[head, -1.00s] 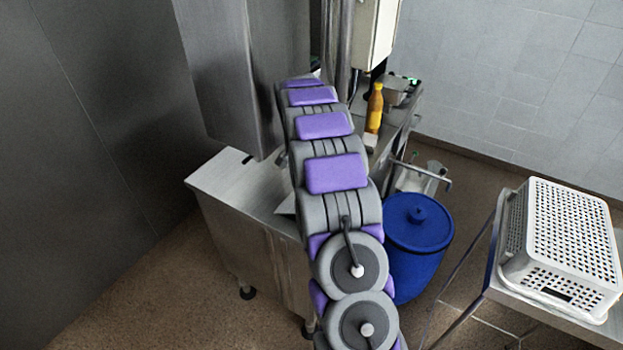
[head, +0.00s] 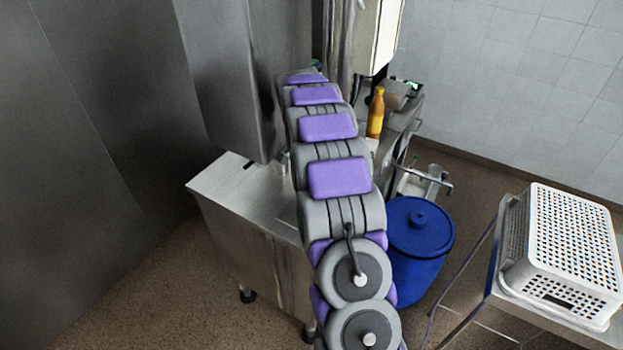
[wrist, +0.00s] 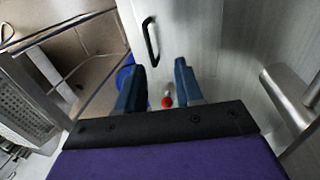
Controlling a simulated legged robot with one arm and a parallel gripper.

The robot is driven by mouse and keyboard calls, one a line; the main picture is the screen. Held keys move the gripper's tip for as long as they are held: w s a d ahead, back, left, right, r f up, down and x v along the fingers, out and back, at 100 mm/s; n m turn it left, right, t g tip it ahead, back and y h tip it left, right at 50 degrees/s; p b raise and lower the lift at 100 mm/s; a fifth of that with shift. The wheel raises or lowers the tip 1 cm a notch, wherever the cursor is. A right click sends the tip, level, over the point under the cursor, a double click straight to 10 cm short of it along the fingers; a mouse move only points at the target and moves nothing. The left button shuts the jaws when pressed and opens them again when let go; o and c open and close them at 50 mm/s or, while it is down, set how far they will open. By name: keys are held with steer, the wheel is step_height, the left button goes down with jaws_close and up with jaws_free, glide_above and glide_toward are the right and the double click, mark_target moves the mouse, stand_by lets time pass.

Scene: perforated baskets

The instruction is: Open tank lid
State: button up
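In the wrist view, a brushed steel panel (wrist: 215,50) carries a black bar handle (wrist: 150,42); I cannot tell for sure whether this panel is the tank lid. My gripper (wrist: 160,66) has two blue fingers apart, with nothing held between them. The handle lies just beyond the fingertips, slightly left of the gap, and looks untouched. In the head view, a steel box-shaped tank (head: 255,255) with a flat top stands left of my arm. My arm hides part of it, and my gripper does not show there.
A blue barrel (head: 421,230) with a knobbed lid stands right of my arm. A white perforated basket (head: 565,245) sits on a steel table at the right. A yellow bottle (head: 376,113) stands behind. A steel bar (wrist: 292,95) is at the wrist view's right.

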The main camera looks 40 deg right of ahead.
steer(key=s+a+r+p, duration=0.1)
steer(key=s+a, duration=0.6)
steer(key=s, duration=0.6)
steer(key=shift+s+r, duration=0.2)
steer(key=shift+s, duration=0.2)
steer(key=shift+a, duration=0.1)
steer(key=shift+a, duration=0.1)
